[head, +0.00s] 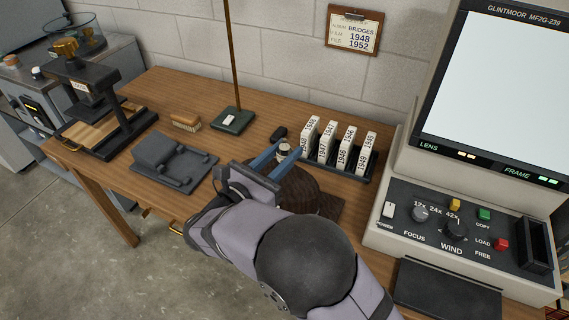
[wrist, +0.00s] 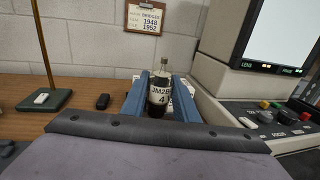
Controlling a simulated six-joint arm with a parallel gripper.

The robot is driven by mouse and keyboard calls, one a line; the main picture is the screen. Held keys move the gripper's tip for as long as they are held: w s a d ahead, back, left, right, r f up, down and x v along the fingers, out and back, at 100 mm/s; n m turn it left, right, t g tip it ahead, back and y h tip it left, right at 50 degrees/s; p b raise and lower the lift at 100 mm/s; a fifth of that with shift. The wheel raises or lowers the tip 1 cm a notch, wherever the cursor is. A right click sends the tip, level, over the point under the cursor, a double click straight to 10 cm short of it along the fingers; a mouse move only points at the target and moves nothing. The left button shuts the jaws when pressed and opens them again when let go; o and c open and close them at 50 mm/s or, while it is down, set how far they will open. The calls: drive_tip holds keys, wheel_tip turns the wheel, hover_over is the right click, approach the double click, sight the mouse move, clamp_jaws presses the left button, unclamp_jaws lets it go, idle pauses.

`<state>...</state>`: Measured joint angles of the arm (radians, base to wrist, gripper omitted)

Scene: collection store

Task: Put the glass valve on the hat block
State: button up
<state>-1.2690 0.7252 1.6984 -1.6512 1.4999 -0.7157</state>
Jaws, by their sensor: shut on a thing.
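My gripper (head: 279,154) has its two blue fingers shut on the glass valve (head: 284,146), a small dark glass tube with a clear top and a pale label. In the wrist view the glass valve (wrist: 159,99) stands upright between the fingers, with its label facing me. The hat block (head: 300,190), a dark brown rounded wooden form on a flat base, is below and just in front of the fingers in the head view, partly covered by my gripper and arm. It cannot be made out in the wrist view. Whether the valve touches it is unclear.
A rack of white numbered boxes (head: 343,145) stands close behind and right of my gripper. A small black object (head: 278,133) lies behind. A grey cradle (head: 174,160), a brush (head: 186,122) and a green-based rod (head: 232,119) are left. A microfilm reader (head: 470,225) stands right.

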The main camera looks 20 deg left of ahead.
drive_tip(key=shift+f, duration=1.85)
drive_tip(key=shift+f, duration=0.2)
drive_tip(key=o, duration=1)
drive_tip(key=shift+r, duration=0.25)
drive_tip(key=s, duration=0.4)
drive_tip(key=s+a+b, duration=0.1)
drive_tip(key=s, duration=0.3)
drive_tip(key=s+a, duration=0.1)
drive_tip(key=s, duration=0.2)
drive_tip(key=shift+s+a, duration=0.15)
drive_tip(key=shift+s, duration=0.25)
